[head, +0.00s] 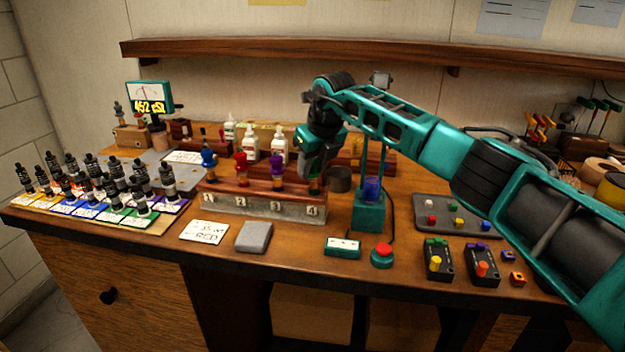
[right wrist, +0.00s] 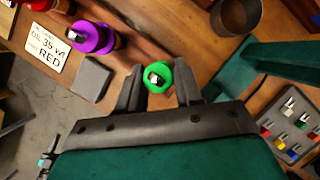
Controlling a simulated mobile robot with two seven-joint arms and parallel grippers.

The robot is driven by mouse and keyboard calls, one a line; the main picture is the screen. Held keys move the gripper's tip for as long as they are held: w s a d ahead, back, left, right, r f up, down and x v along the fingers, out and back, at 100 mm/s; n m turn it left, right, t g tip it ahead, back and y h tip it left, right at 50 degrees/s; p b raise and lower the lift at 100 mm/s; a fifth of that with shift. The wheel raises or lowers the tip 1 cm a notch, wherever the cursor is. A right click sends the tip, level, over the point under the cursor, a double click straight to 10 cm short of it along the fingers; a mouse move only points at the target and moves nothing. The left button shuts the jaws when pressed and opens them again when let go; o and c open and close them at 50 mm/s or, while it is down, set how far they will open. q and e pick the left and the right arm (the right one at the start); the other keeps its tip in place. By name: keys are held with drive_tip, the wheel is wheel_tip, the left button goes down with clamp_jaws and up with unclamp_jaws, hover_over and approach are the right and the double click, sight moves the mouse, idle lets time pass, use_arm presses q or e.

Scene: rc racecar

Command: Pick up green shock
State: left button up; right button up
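The green shock (right wrist: 158,77) shows in the right wrist view as a round green cap with a small metal tip. In the head view a little of its green (head: 314,184) shows at slot 4 of the numbered rack (head: 262,204), mostly hidden by my gripper. My right gripper (right wrist: 160,88) is open, with one finger on each side of the green cap. A small gap shows on the right side; contact on the left is hard to tell. In the head view my right gripper (head: 313,172) points down at slot 4. My left gripper is not in view.
Purple (head: 277,173), red (head: 241,168) and blue (head: 208,160) shocks stand in the rack left of slot 4. A dark cup (head: 340,179) and a teal stand (head: 368,214) are close on the right. A grey block (head: 254,237) lies in front.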

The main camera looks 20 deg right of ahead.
drive_tip(key=c, duration=0.5)
drive_tip(key=shift+c, duration=0.2)
drive_tip(key=shift+r, duration=0.1)
